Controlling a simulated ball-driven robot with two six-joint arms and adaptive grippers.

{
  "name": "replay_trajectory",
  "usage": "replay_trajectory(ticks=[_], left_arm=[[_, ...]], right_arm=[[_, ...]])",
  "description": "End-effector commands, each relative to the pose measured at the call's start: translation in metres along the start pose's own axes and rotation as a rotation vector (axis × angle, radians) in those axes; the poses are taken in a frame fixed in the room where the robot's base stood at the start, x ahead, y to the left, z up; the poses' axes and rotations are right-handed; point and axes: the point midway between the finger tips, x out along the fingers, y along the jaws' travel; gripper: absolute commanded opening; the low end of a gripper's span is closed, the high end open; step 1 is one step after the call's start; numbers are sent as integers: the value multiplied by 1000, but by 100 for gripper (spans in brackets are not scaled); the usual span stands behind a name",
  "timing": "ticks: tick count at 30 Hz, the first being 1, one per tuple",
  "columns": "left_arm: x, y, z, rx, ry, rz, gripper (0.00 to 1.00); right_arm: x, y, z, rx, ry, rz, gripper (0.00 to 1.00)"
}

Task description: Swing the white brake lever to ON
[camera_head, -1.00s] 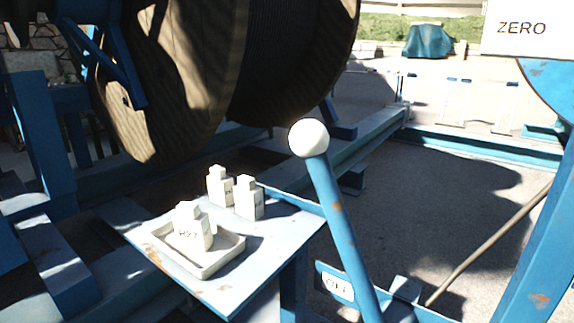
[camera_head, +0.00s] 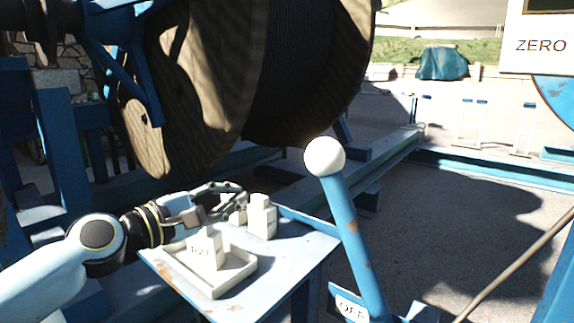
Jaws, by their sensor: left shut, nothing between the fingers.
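The brake lever has a white ball knob (camera_head: 325,156) on a slanting blue shaft (camera_head: 352,235), leaning up and to the left. A small white label (camera_head: 352,309) at its foot, near the bottom edge, seems to read OFF; it is partly cut off. My left gripper (camera_head: 240,190) comes in from the left over the blue side table. It is shut and empty, left of the knob and apart from it. Its fingers overlap a white block in the picture. My right gripper is out of view.
The blue side table (camera_head: 303,250) holds a pale tray (camera_head: 238,280) with a marked white block (camera_head: 203,250), and another white block (camera_head: 262,218) beside it. The large wooden cable reel (camera_head: 190,90) stands behind. A ZERO sign (camera_head: 540,46) is at upper right.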

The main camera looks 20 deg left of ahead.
Motion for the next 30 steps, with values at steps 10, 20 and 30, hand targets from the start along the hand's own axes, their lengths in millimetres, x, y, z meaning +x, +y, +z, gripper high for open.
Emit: replay_trajectory(ticks=[10,20,30], left_arm=[[5,29,7,54,-31,33,0],[20,30,7,53,-29,36,0],[90,32,10,51,-31,36,0]], right_arm=[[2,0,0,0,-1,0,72],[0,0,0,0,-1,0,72],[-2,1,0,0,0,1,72]])
